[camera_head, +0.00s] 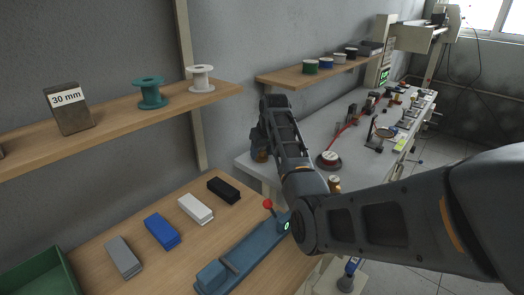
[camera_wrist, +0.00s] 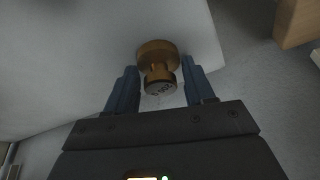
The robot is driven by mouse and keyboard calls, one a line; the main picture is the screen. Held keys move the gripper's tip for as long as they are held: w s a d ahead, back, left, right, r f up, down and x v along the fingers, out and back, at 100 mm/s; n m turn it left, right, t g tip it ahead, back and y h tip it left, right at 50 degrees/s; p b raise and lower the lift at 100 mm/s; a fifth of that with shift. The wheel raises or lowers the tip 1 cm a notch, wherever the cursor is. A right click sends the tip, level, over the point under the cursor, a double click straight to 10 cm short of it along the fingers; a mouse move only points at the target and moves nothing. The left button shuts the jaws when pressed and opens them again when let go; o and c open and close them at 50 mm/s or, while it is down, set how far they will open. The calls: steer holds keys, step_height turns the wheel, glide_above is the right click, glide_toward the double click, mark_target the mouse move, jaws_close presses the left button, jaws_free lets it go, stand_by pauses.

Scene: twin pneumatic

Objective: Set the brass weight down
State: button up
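The brass weight (camera_wrist: 157,53) has a wide round base and a narrower knob with a lettered top. In the wrist view it is over the white bench top (camera_wrist: 60,60), close to the edge; whether its base touches the top is hard to tell. My gripper (camera_wrist: 160,75) has one finger on each side of the knob, with what look like narrow gaps, so it appears open around it. In the head view my gripper (camera_head: 262,142) points down at the bench's near left corner, and a bit of the brass weight (camera_head: 261,156) shows beneath it.
Another brass-coloured piece (camera_head: 334,184) stands near the bench's front edge. A round device with a red cable (camera_head: 328,160) is right of my gripper. A wooden shelf (camera_head: 285,77) hangs above the bench. The wooden table (camera_head: 90,225) in front holds blocks and a blue fixture (camera_head: 240,255).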

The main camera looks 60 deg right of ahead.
steer(key=o, duration=0.4)
steer(key=shift+c, duration=0.2)
steer(key=v, duration=1.2)
steer(key=shift+r+b, duration=0.2)
steer(key=shift+b, duration=0.1)
steer(key=shift+w, duration=0.1)
